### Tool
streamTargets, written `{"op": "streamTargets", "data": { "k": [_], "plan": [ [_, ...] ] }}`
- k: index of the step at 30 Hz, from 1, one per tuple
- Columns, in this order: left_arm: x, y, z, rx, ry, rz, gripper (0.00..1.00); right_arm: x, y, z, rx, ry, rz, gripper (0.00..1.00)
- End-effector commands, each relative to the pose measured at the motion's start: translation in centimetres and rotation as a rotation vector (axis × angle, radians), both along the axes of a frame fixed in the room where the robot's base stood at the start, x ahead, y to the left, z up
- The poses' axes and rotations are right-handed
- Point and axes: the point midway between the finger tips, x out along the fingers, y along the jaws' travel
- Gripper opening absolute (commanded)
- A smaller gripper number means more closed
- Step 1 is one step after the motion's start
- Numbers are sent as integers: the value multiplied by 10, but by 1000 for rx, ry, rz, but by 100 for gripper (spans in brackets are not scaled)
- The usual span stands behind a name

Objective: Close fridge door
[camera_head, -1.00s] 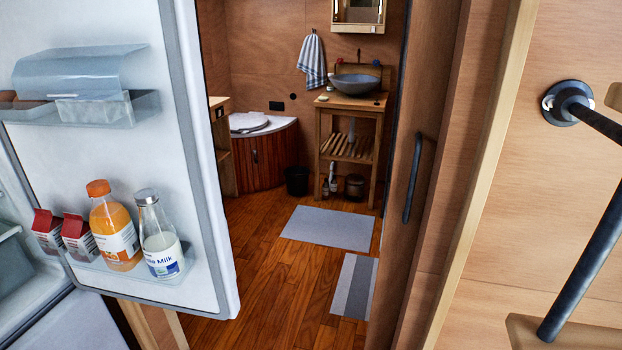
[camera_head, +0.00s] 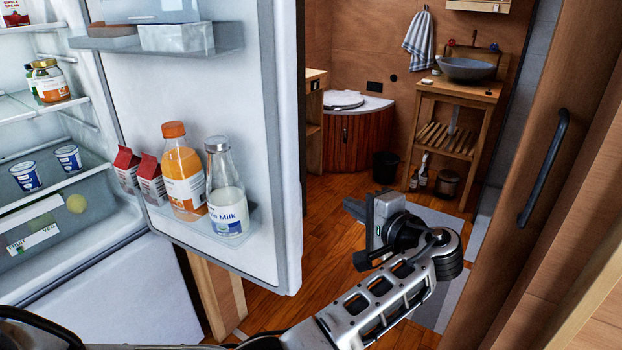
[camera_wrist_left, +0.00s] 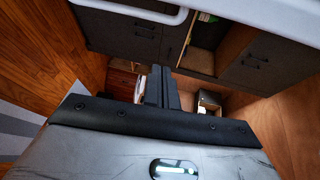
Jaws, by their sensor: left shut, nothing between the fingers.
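The white fridge door (camera_head: 268,130) stands open in the head view, its inner side with shelves facing me. Its lower bin (camera_head: 160,225) holds two red cartons, an orange juice bottle (camera_head: 184,170) and a milk bottle (camera_head: 225,190). The fridge interior (camera_head: 60,120) is exposed at the left. My left gripper (camera_head: 360,222) is to the right of the door's free edge, apart from it in the picture. Its fingers are shut and empty; they also show together in the left wrist view (camera_wrist_left: 161,86). My right gripper is in neither view.
A sliding wooden door with a dark handle (camera_head: 543,168) stands at the right. Beyond the opening are a washstand with a grey basin (camera_head: 467,68), a black bin (camera_head: 385,167) and wooden floor. In the left wrist view, dark cabinets (camera_wrist_left: 125,38) are ahead.

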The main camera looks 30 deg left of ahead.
Motion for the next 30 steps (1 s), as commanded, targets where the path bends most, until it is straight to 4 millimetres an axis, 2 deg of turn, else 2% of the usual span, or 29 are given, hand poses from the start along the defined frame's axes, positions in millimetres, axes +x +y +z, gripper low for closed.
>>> {"op": "streamTargets", "data": {
  "k": [1, 3, 7, 11, 24, 30],
  "plan": [
    [2, -2, 23, 52, -32, 52, 0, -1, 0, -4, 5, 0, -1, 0],
    [0, -3, 48, 105, -64, 113, 0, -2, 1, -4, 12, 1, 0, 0],
    [-3, -2, 71, 150, -94, 172, 0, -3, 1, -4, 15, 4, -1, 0],
    [0, 10, 75, 156, -97, 182, 0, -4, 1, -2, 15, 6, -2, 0],
    [26, 96, 75, 153, -98, 181, 0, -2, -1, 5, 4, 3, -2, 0],
    [-2, 91, 75, 151, -98, 176, 0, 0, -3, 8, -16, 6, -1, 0]
  ]
}}
